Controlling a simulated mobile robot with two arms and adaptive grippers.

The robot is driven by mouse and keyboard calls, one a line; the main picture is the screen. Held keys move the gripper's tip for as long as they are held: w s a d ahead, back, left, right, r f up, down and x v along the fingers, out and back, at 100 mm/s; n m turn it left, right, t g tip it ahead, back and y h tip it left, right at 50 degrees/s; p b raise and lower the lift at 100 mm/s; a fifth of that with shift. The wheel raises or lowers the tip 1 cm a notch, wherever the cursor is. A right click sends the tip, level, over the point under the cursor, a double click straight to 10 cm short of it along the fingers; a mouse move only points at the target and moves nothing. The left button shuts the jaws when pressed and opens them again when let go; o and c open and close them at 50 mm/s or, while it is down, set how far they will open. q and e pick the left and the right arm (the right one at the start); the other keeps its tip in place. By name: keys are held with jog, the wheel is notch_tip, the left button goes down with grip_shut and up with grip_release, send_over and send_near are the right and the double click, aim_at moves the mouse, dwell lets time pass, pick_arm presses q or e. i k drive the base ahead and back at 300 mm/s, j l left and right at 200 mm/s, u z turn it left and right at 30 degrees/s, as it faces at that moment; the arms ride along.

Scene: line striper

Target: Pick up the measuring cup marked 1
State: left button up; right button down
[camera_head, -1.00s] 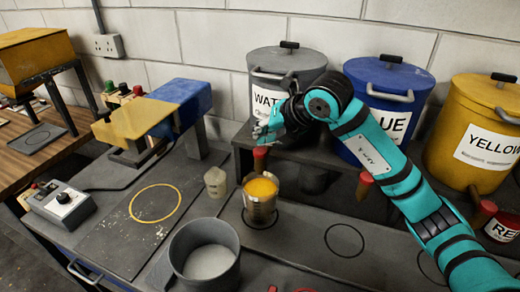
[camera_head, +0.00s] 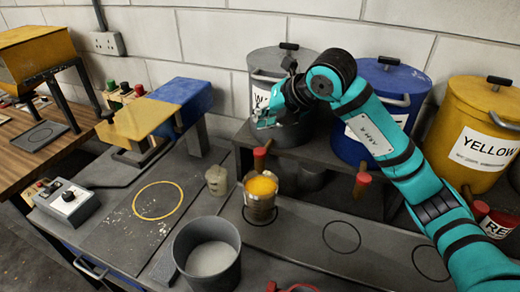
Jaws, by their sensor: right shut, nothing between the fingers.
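A small pale translucent cup (camera_head: 217,180) stands on the dark bench left of centre. Right of it a metal cup (camera_head: 260,208) holds yellow liquid (camera_head: 261,187) and stands at a black ring. A large grey pot (camera_head: 207,258) with pale contents stands in front. I cannot read a number on any of these. My right gripper (camera_head: 264,119) is shut and empty, in front of the grey water bin (camera_head: 290,72), above the red-topped tap and above and behind the metal cup. It touches neither cup. My left gripper is not in view.
A blue bin (camera_head: 396,76) and a yellow bin (camera_head: 476,115) stand behind my right arm. A red-topped tap (camera_head: 260,152) juts out above the metal cup. A yellow-and-blue machine (camera_head: 165,108) and a control box (camera_head: 65,200) are at left. Empty black rings mark the bench at right.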

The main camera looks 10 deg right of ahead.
aim_at(260, 198)
jog(key=k+j, duration=0.15)
jog(key=k, duration=0.35)
jog(key=k+j, duration=0.15)
jog(key=k, duration=0.35)
jog(key=k+j, duration=0.15)
jog(key=k, duration=0.3)
